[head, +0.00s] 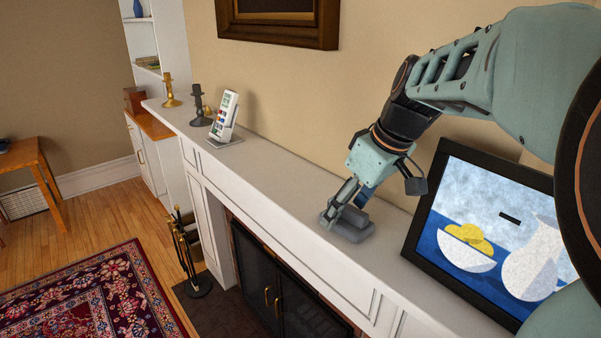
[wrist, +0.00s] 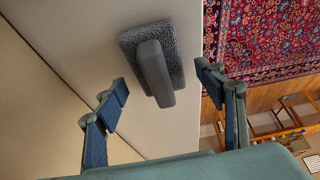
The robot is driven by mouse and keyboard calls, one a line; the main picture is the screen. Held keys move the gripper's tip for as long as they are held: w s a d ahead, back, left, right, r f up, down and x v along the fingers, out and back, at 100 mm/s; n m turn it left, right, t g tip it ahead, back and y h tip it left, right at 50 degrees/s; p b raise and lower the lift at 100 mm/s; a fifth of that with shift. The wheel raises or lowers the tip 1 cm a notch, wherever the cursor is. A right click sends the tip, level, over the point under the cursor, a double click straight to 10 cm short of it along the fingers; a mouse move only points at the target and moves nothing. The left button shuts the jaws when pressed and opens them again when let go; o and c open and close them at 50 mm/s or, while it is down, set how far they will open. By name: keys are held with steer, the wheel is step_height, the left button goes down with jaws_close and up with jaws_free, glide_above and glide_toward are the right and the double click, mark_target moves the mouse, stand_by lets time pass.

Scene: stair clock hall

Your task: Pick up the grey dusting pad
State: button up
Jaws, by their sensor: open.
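The grey dusting pad (head: 351,229) lies on the white mantel shelf (head: 285,188), near its front edge. It has a fuzzy flat base and a raised smooth grey handle along its top. In the wrist view the pad (wrist: 132,43) lies ahead of the fingers, with its handle (wrist: 155,73) pointing toward the gap between them. My gripper (head: 346,200) is directly over the pad in the head view, partly covering it.
A framed picture (head: 485,240) of fruit and a jug leans on the mantel just right of my gripper. A phone-like device on a stand (head: 225,117) and candlesticks (head: 198,107) stand farther left. The shelf between is clear. A fireplace (head: 285,290) is below.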

steer(key=shift+f, duration=0.1)
steer(key=c, duration=1.3)
